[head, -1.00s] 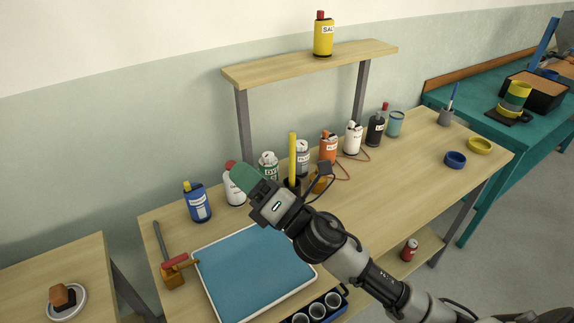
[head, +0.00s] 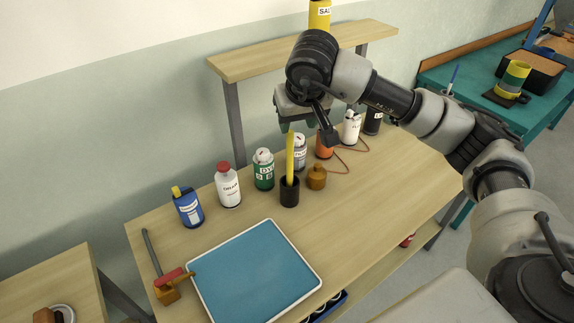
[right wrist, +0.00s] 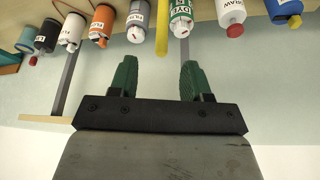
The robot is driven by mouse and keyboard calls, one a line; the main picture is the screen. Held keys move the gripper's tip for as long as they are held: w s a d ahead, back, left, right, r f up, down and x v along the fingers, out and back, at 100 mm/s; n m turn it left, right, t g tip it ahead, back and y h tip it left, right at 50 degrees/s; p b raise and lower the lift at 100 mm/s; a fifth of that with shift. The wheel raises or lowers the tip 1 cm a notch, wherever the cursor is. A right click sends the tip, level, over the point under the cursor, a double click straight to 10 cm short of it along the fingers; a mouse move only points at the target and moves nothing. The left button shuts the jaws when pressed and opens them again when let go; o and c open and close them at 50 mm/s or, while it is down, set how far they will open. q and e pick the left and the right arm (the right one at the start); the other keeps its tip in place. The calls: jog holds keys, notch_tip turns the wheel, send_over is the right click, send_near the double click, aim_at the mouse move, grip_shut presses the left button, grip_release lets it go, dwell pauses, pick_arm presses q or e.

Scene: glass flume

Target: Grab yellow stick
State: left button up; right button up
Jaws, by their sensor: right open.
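The yellow stick (head: 290,155) stands upright in a small black cup (head: 289,193) on the wooden table. My right gripper (head: 298,126) is open and empty, pointing down close above the top of the stick. In the right wrist view the stick (right wrist: 162,32) appears between the two green fingertips (right wrist: 158,63), with its end about level with them; I cannot tell whether it is truly between the jaws. My left gripper is not in view.
A green-labelled bottle (head: 264,170), a grey bottle (head: 299,153) and a brown jar (head: 316,177) stand close around the cup. A blue tray (head: 255,273) lies in front. The wooden shelf (head: 228,67) is behind my right arm. The table's right part is clear.

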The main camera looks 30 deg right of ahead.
aim_at(291, 138)
jog(key=x, duration=0.4)
jog(key=shift+f+p, duration=0.3)
jog(key=shift+p, duration=0.1)
jog(key=p+x, duration=0.2)
jog(key=x, duration=0.3)
jog(key=shift+w+a, duration=0.1)
jog(key=shift+w+f, duration=0.15)
jog(key=shift+f, duration=0.05)
grip_shut()
